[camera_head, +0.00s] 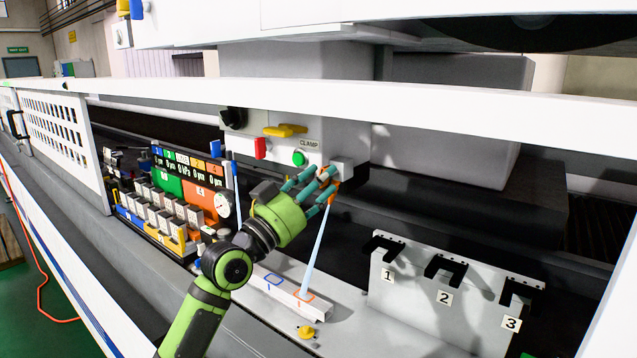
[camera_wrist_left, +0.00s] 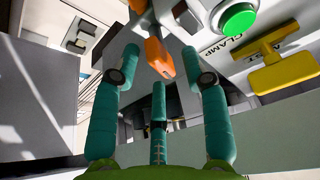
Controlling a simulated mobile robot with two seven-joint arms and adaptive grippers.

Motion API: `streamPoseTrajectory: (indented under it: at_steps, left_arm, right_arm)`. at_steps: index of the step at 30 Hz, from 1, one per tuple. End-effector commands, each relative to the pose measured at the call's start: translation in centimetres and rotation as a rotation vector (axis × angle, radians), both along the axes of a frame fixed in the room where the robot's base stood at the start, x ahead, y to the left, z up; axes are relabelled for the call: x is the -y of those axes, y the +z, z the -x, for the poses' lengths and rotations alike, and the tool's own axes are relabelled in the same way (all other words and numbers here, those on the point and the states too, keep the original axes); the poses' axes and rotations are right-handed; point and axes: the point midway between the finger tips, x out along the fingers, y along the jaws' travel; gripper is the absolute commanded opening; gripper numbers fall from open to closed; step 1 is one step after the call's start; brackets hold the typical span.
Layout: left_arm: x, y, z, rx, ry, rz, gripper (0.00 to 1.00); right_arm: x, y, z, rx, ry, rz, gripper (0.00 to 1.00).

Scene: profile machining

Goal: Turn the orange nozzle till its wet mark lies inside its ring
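The orange nozzle (camera_head: 334,173) is on the machine housing, partly hidden by my fingers. It shows clearly in the left wrist view (camera_wrist_left: 157,58). A pale blue jet (camera_head: 318,250) runs from it down to the orange ring (camera_head: 312,296) on the pale strip. The jet's foot is at the ring; the wet mark is too small to tell whether it lies fully inside. My left gripper (camera_head: 322,186) is at the nozzle, its teal fingers spread around it. In the left wrist view the fingers are open, with gaps to the nozzle. My right gripper is not in view.
A green button (camera_head: 298,158) and yellow lever (camera_head: 285,130) are close above the gripper. A red part (camera_head: 260,148) sits left of them. A blue nozzle (camera_head: 236,172) and blue ring (camera_head: 274,281) are left. A numbered rack (camera_head: 440,310) stands right. A white beam (camera_head: 400,104) crosses above.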

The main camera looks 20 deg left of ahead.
Motion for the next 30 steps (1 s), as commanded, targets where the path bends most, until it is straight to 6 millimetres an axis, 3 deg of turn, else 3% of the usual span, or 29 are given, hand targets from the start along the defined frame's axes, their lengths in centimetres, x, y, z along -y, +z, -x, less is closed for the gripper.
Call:
streamPoseTrajectory:
  at_steps: [8, 21, 30]
  left_arm:
    - [-0.6, -0.6, 1.0, -0.001, 0.003, -0.001, 0.45]
    - [-4.0, -3.7, 8.1, -0.003, 0.002, -0.005, 0.45]
    - [-4.9, -4.4, 9.9, -0.002, 0.000, -0.001, 0.45]
  right_arm:
    - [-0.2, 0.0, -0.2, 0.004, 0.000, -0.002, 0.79]
    - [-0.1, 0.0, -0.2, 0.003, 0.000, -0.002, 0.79]
    - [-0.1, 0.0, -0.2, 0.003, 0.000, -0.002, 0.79]
